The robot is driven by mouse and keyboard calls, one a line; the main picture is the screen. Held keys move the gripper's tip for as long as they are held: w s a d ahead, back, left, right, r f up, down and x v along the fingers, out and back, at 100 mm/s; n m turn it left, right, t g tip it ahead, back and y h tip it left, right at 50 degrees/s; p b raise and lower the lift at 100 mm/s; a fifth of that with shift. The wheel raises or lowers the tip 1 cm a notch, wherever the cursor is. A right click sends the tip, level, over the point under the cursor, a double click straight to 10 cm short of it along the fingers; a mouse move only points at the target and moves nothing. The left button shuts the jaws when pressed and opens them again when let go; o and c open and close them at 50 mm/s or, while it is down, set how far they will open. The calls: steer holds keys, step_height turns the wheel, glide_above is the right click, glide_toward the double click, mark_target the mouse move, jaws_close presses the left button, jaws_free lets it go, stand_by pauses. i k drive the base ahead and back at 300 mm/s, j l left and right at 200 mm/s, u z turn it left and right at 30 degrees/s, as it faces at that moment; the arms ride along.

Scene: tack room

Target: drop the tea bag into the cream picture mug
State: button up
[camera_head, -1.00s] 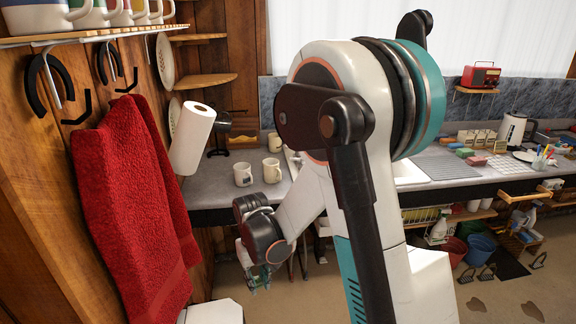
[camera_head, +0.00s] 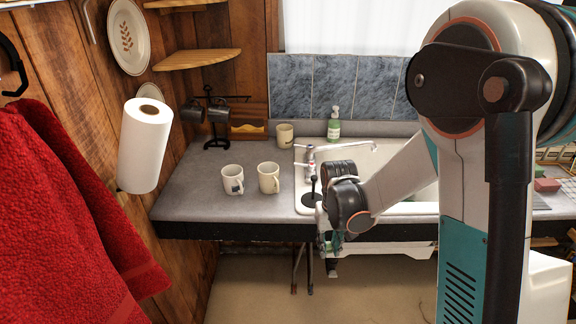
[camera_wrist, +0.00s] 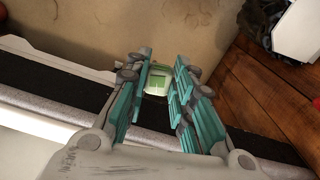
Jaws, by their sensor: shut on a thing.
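My gripper (camera_head: 336,243) hangs at the front edge of the counter, below and to the right of the mugs. The wrist view shows its teal fingers (camera_wrist: 158,95) shut on a small green and white tea bag (camera_wrist: 158,80). In the head view the tea bag is too small to make out. A cream mug with a dark picture (camera_head: 232,181) stands upright on the counter at the left. A second cream mug (camera_head: 268,179) stands just right of it, and a third (camera_head: 285,134) stands farther back; their pictures are hard to tell.
The grey counter (camera_head: 185,190) is bare around the front mugs. A faucet (camera_head: 310,165), sink and green soap bottle (camera_head: 334,125) lie to the right. A mug rack (camera_head: 215,120) stands behind. A paper roll (camera_head: 146,145) and red towel (camera_head: 70,215) hang at the left.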

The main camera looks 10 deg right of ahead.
mark_target(269, 188)
steer(key=i+l+z, duration=0.1)
steer(key=i+z, duration=0.15)
steer(key=i, duration=0.6)
